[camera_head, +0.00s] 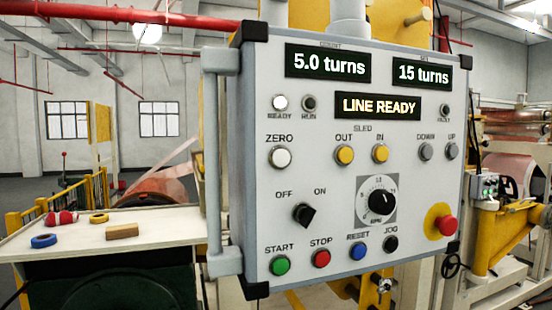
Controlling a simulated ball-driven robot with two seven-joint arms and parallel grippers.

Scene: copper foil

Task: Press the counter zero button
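The white ZERO button (280,157) is at the left of the grey control panel (330,250), under its ZERO label. The counter display (328,64) at the panel's upper left reads 5.0 turns. The display to its right (421,71) reads 15 turns. The status display (378,105) reads LINE READY. The white READY lamp (280,102) looks lit, and the RUN lamp beside it is dark. Neither of my grippers shows in this view, and nothing covers the ZERO button.
Other controls include the OFF/ON knob (304,215), green START (280,265), red STOP (320,258) and a red emergency button (446,225). A grey handle bar (212,160) runs down the panel's left edge. A side table (165,222) holds tape rolls and a block.

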